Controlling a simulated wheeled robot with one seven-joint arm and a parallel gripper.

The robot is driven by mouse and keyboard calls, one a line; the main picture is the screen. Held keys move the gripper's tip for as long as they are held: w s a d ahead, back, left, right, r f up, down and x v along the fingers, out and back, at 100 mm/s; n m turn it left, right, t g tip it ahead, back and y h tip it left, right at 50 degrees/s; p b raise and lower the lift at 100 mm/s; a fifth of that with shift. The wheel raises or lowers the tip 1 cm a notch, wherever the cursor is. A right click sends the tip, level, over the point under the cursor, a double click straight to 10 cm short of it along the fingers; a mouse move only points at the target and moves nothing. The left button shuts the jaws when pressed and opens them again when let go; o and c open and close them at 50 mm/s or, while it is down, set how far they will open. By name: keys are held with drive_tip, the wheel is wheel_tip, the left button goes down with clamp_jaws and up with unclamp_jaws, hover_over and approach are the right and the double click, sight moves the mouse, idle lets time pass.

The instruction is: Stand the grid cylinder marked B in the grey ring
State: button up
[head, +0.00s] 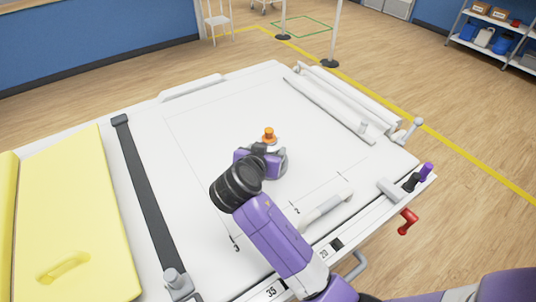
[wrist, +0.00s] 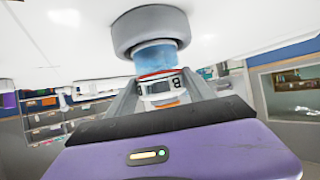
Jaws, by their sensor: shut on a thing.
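My gripper (head: 266,152) is shut on the grid cylinder, whose orange top (head: 269,133) stands above the fingers in the head view. In the wrist view the cylinder (wrist: 158,86) sits between the two grey fingers (wrist: 160,100), with a red stripe and a white band with a dark B-like mark. Its blue end meets the grey ring (wrist: 148,22). The ring (head: 282,161) also shows partly behind my gripper in the head view, on the white table. The cylinder looks about upright over the ring. How deep its end sits is hidden.
The white table (head: 205,125) has clear room around the ring. A dark strap (head: 147,205) and a yellow pad (head: 75,215) lie left. A long rail (head: 330,110) runs along the far right. A white handle (head: 328,207) and red lever (head: 407,221) are near the front edge.

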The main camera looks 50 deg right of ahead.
drive_tip(key=shift+f, duration=1.05)
drive_tip(key=shift+f+b, duration=0.3)
drive_tip(key=o, duration=1.7)
drive_tip(key=shift+a+r+p, duration=0.15)
drive_tip(key=shift+r+p, duration=0.25)
drive_tip(key=shift+r, duration=0.05)
drive_tip(key=b+v, duration=0.1)
drive_tip(key=v, duration=1)
drive_tip(key=shift+s+a, duration=0.2)
drive_tip(key=shift+a, duration=0.1)
drive_tip(key=shift+r, duration=0.1)
